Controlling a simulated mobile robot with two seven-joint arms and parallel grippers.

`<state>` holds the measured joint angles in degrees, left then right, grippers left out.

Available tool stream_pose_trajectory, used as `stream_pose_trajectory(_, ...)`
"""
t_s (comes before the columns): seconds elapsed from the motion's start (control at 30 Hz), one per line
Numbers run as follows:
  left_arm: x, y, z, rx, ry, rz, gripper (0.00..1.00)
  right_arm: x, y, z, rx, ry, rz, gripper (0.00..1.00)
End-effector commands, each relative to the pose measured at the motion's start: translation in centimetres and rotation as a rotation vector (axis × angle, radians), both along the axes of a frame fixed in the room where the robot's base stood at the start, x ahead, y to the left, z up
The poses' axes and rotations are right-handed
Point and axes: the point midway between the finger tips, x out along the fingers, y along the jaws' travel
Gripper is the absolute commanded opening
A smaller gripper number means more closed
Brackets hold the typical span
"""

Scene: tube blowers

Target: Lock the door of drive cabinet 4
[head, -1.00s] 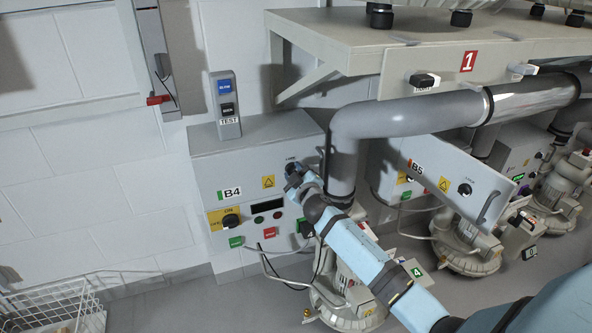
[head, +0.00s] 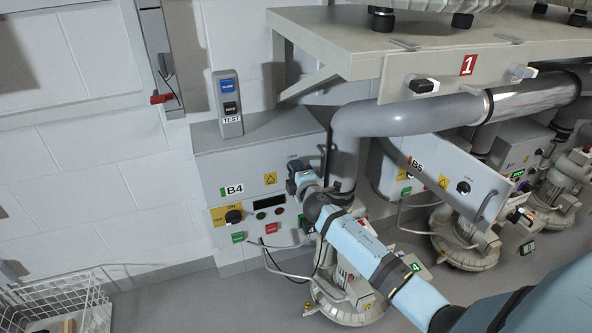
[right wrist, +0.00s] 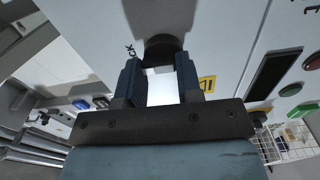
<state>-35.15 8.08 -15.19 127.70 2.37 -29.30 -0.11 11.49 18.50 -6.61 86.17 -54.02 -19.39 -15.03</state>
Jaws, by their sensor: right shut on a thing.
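Drive cabinet 4 (head: 232,165) is the grey box marked B4 on the wall, left of centre in the head view. Its door looks closed, flush with the box. My right gripper (head: 293,168) is at the upper right of the door front. In the right wrist view my right gripper (right wrist: 160,82) points straight at the door, its two dark fingers shut on the dark lock knob (right wrist: 163,48) beside lettering ending in "CK". My left gripper is out of view.
Cabinet B5 (head: 425,172) stands to the right, its front panel swung out at an angle. A thick grey pipe (head: 410,115) runs just right of B4. A TEST switch box (head: 227,103) stands on B4. A wire basket (head: 60,305) is at the lower left.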

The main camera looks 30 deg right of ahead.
Motion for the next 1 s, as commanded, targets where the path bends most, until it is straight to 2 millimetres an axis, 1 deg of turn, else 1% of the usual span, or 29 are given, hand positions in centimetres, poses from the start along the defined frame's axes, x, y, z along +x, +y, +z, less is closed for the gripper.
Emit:
stream_pose_trajectory(0.27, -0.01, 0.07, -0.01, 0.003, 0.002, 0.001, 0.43, 0.0, 0.02, -0.02, -0.053, 0.013, 0.0, 0.09)
stream_pose_trajectory(0.67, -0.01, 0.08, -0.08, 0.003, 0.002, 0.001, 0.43, 0.01, 0.01, -0.03, -0.057, 0.014, 0.0, 0.09)
stream_pose_trajectory(0.7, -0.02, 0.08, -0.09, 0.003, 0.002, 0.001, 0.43, 0.01, 0.01, -0.03, -0.057, 0.014, 0.0, 0.4)
stream_pose_trajectory(0.77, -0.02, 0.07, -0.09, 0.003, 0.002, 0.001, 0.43, 0.01, 0.01, -0.03, -0.057, 0.014, 0.0, 0.54)
stream_pose_trajectory(0.8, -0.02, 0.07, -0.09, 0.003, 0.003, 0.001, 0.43, 0.01, 0.01, -0.03, -0.056, 0.014, 0.0, 0.58)
stream_pose_trajectory(1.0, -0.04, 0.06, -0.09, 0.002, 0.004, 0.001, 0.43, 0.01, 0.01, -0.02, -0.056, 0.014, 0.0, 0.58)
